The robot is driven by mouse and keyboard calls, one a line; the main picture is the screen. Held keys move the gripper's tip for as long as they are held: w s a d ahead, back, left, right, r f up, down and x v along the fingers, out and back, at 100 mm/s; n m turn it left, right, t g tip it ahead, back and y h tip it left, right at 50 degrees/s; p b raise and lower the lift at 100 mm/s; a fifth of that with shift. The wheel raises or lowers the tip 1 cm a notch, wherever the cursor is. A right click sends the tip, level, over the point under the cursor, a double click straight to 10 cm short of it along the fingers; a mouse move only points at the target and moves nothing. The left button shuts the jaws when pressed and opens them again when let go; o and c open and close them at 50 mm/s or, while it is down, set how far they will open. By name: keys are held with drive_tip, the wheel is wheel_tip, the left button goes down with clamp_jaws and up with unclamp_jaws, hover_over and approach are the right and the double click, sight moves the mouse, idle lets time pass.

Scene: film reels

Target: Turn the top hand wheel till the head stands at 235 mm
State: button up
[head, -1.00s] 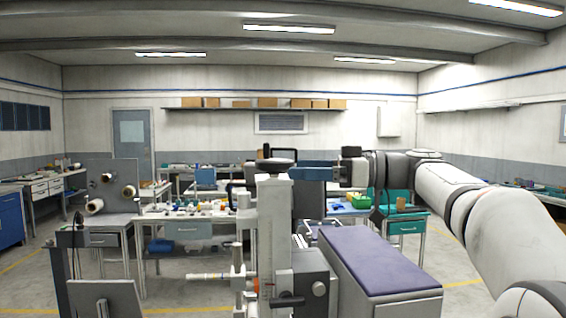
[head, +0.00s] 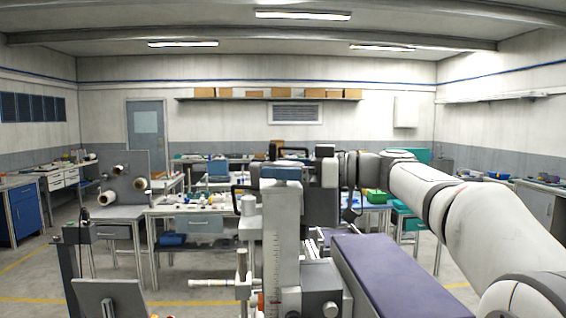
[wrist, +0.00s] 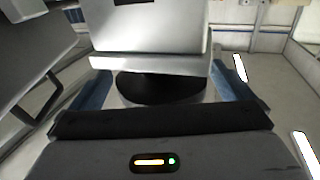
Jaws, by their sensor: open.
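The white column (head: 281,240) stands at front centre in the head view, with a graduated scale on its face; its reading is too small to tell. My gripper (head: 282,173) is at the column's top, with a blue finger across it. The top hand wheel is hidden there in the head view. In the wrist view a dark round disc, apparently the hand wheel (wrist: 160,88), lies under a pale block (wrist: 150,62). My gripper (wrist: 162,98) is open, with one blue finger on each side of the disc. I cannot tell whether they touch it.
A purple-topped grey bench (head: 395,275) stands right of the column. A slim horizontal rod (head: 212,283) sticks out to the column's left at low height. Behind are workbenches with small parts (head: 192,212), a panel with reels (head: 122,178) and a green bin (head: 376,196).

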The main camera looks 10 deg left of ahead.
drive_tip(key=shift+s+a, duration=0.1)
drive_tip(key=shift+a, duration=0.25)
drive_tip(key=shift+c, duration=0.5)
drive_tip(key=c, duration=0.8)
drive_tip(key=shift+d, duration=0.1)
drive_tip(key=shift+c, duration=0.4)
